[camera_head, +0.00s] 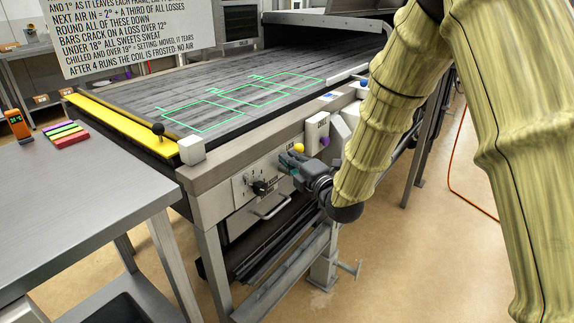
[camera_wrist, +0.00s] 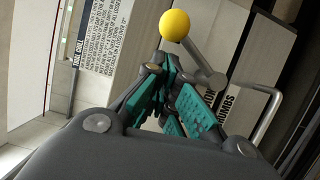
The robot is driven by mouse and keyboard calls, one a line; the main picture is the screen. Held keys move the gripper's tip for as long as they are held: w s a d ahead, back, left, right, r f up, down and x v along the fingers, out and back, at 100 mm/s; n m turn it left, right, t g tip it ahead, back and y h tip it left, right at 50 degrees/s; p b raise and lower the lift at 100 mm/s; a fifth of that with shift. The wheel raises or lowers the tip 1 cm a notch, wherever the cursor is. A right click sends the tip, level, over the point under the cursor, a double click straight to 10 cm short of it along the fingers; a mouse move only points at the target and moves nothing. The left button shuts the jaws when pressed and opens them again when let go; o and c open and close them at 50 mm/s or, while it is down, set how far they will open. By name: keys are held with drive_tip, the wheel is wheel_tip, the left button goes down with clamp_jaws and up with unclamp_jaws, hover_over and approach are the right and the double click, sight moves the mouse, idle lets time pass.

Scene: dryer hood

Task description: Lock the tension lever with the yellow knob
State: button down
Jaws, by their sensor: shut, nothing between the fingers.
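The yellow knob (camera_head: 299,148) is a small ball on the machine's front side, just above my gripper (camera_head: 288,162). In the wrist view the yellow knob (camera_wrist: 174,25) sits at the end of a grey metal lever (camera_wrist: 203,63), which slants down to the right. My gripper (camera_wrist: 172,75) is dark with teal pads. It is shut and empty, with its fingertips close below the knob in the picture. I cannot tell whether they touch the lever. In the head view the lever is mostly hidden.
A black control knob (camera_head: 259,186) and a pull handle (camera_head: 271,208) are left of my gripper. A labelled box (camera_head: 317,132) is close on the right. A steel table (camera_head: 70,195) stands at left.

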drive_tip(key=shift+w+d, duration=0.2)
drive_tip(key=shift+w, duration=0.1)
